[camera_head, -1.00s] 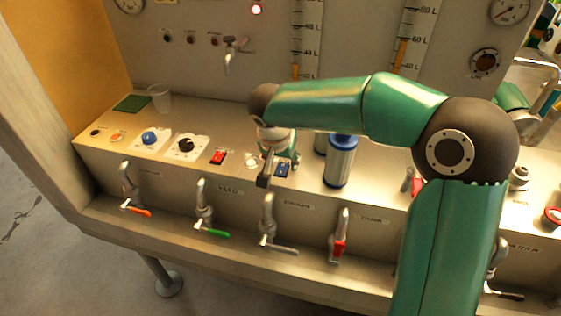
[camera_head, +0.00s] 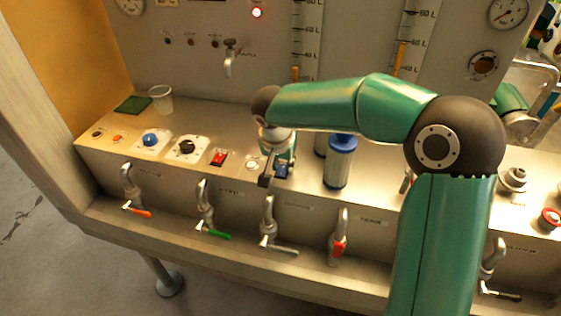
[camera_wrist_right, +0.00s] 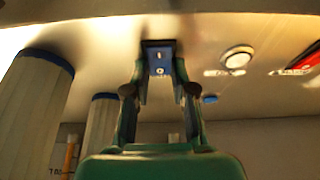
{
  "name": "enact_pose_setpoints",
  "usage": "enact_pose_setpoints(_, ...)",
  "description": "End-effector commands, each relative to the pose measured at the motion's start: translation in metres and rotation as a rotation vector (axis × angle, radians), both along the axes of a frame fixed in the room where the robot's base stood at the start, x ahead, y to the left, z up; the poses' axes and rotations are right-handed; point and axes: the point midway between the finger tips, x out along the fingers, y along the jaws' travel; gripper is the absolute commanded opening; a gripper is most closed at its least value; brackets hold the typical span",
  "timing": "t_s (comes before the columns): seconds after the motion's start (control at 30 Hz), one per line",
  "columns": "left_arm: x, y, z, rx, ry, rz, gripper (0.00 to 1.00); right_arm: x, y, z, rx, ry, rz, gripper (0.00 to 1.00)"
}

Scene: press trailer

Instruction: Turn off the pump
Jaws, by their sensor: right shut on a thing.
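A blue rocker switch (camera_head: 282,171) in a black frame sits on the sloped console front. My right gripper (camera_head: 274,174) is at it, shut on it, with a finger on either side. In the right wrist view the blue switch (camera_wrist_right: 159,60) shows between the fingertips (camera_wrist_right: 160,78), with white marks on its face. A red rocker switch (camera_head: 219,158) lies further left, past a round white button (camera_head: 253,163). Labels by the switches are too small to read. My left gripper is not in view.
Two blue-topped cylinders stand right of the gripper, the nearer one (camera_head: 340,162) close to it. Blue (camera_head: 150,139) and black (camera_head: 186,147) knobs are on the left. Several taps with coloured handles line the lower front. A clear cup (camera_head: 161,100) stands at the back left.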

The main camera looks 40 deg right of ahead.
Motion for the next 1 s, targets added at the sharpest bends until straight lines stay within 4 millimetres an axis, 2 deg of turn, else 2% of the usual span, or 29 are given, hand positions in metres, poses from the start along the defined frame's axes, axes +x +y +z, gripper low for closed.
enact_pose_setpoints(0.03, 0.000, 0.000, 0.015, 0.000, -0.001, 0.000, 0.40, 0.000, -0.002, 0.007, 0.024, 0.026, -0.005, 0.00)
enact_pose_setpoints(0.23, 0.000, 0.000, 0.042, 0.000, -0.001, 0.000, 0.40, 0.003, -0.005, 0.006, 0.126, 0.110, -0.005, 0.00)
enact_pose_setpoints(0.67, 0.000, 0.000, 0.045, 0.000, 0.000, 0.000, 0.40, 0.004, -0.005, 0.000, 0.160, 0.136, 0.000, 0.00)
enact_pose_setpoints(0.7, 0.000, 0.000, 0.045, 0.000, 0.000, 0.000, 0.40, 0.004, -0.005, 0.000, 0.160, 0.136, 0.000, 0.31)
enact_pose_setpoints(0.8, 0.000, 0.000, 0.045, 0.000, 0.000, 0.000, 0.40, 0.004, -0.004, 0.000, 0.160, 0.136, 0.000, 0.48)
enact_pose_setpoints(1.0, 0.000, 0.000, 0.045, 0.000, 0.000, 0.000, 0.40, 0.004, -0.004, 0.000, 0.160, 0.136, 0.000, 0.50)
